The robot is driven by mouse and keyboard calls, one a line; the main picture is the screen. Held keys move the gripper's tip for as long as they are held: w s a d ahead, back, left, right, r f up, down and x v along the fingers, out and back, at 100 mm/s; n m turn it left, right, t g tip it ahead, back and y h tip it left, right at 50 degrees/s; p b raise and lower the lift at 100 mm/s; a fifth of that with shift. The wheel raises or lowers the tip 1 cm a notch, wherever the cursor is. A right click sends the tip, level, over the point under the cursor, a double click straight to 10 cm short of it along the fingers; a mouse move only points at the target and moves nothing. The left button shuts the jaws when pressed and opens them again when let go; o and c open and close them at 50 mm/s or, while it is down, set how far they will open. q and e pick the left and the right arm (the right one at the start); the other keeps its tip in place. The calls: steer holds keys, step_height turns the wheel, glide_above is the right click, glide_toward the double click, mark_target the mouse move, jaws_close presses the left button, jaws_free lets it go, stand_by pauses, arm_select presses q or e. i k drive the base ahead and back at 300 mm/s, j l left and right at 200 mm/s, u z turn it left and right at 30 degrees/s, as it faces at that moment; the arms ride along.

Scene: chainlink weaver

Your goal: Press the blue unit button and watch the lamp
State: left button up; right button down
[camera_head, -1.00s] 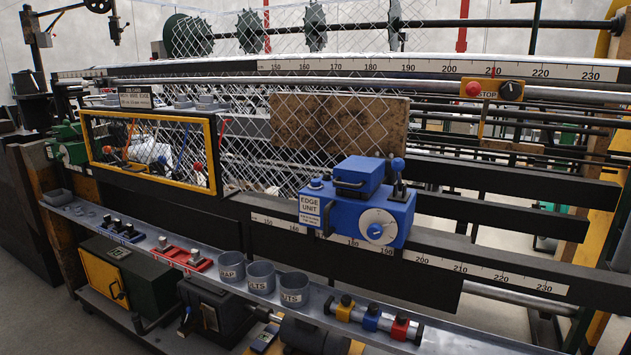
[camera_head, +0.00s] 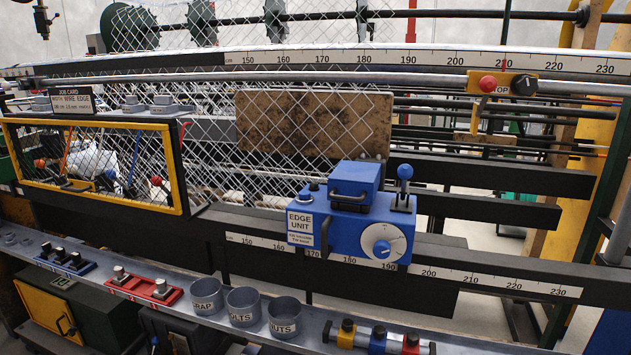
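The blue edge unit (camera_head: 340,222) sits on the black rail with a printed scale, near the middle of the head view. It has a white dial (camera_head: 383,242) on its front, a lever with a blue ball knob (camera_head: 405,172) at its right and a raised blue box with a dark handle on top. A small round button (camera_head: 305,195) stands on its top left, above the EDGE UNIT label. A small dark dome (camera_head: 314,185), perhaps the lamp, is just behind it; no glow shows. Neither of my grippers is in view.
Wire mesh (camera_head: 200,130) hangs behind the unit, with a brown board (camera_head: 310,125) behind it. A red stop button (camera_head: 488,84) is on the upper right rail. Cups (camera_head: 243,305) stand on the shelf below. A yellow-framed box (camera_head: 180,172) is at left.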

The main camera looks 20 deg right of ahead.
mark_target(304, 195)
steer(key=i+j+z, duration=0.4)
steer(key=i+j, duration=0.15)
steer(key=i+j+z, duration=0.35)
steer(key=j, duration=0.35)
steer(key=i+l, duration=0.05)
steer(key=i, duration=0.05)
